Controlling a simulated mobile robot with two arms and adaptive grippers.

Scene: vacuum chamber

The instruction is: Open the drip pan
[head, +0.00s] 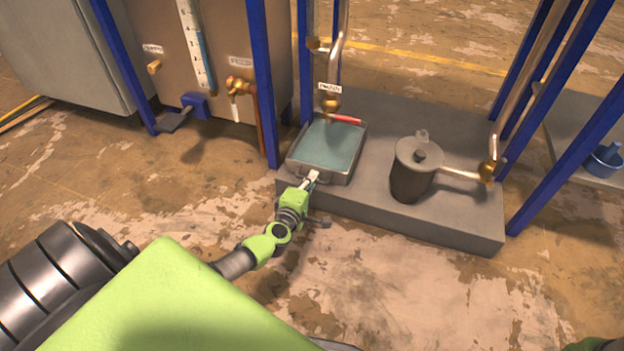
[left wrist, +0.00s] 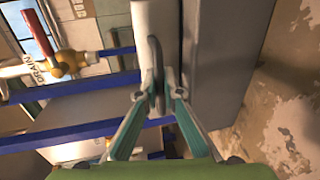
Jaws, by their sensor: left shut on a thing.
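The drip pan (head: 291,160) is a shallow grey rectangular tray with a blue-green inside. It sits on the left end of a low grey plinth (head: 460,222), below a brass drain valve (head: 331,103) with a red lever (head: 345,119). My left gripper (head: 313,178) reaches the pan's near side from the front. In the left wrist view my left gripper (left wrist: 159,92) has its two fingers closed around a dark curved handle (left wrist: 156,66) on the pan's front. My right gripper is not in view.
A dark lidded pot (head: 411,182) stands on the plinth right of the pan, with a pipe to a brass valve (head: 487,170). Blue posts (head: 262,80) rise beside the pan and at right. The concrete floor in front of the plinth is clear.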

